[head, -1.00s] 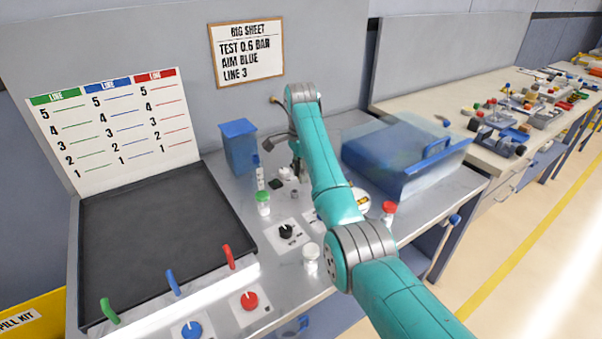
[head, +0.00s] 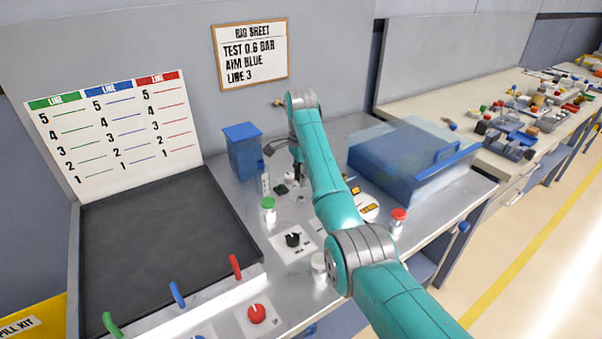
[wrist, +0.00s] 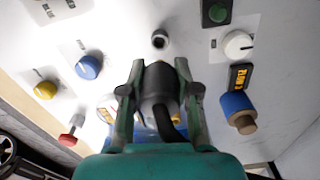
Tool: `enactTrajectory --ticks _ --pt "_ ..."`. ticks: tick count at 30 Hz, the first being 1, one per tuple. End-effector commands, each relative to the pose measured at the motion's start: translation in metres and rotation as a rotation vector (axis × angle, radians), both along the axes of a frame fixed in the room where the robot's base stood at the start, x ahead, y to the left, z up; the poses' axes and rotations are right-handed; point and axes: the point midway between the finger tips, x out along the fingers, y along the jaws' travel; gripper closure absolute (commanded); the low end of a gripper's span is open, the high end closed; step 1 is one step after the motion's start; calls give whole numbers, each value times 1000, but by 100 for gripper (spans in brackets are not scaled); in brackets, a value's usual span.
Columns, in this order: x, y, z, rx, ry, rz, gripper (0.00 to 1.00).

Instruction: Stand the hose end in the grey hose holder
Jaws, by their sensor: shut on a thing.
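In the wrist view my gripper (wrist: 160,66) is shut on the dark hose end (wrist: 158,88), with one finger on each side. The black hose (wrist: 172,126) runs back from it towards my wrist. A small round grey socket with a dark centre (wrist: 160,40), which looks like the hose holder, lies just beyond the fingertips. The hose end is in line with it and looks apart from it; the exact height gap cannot be told. In the head view my gripper (head: 297,170) is partly hidden by my arm, above a small grey ring (head: 301,199) on the bench.
A blue bin (head: 243,152) stands left of my gripper and a blue lidded case (head: 410,160) stands right. A green-capped bottle (head: 268,212) and a red-capped bottle (head: 398,222) stand nearby. Knobs lie around, including a black one (head: 292,240). A dark tray (head: 150,250) fills the left.

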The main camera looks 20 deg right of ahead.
Motion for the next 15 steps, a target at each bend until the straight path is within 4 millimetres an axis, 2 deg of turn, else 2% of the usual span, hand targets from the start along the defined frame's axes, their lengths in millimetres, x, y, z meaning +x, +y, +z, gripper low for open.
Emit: enactTrajectory --ticks 9,15 --pt "-1 0 -28 0 2 0 91" --pt "0 0 -39 0 1 0 91"
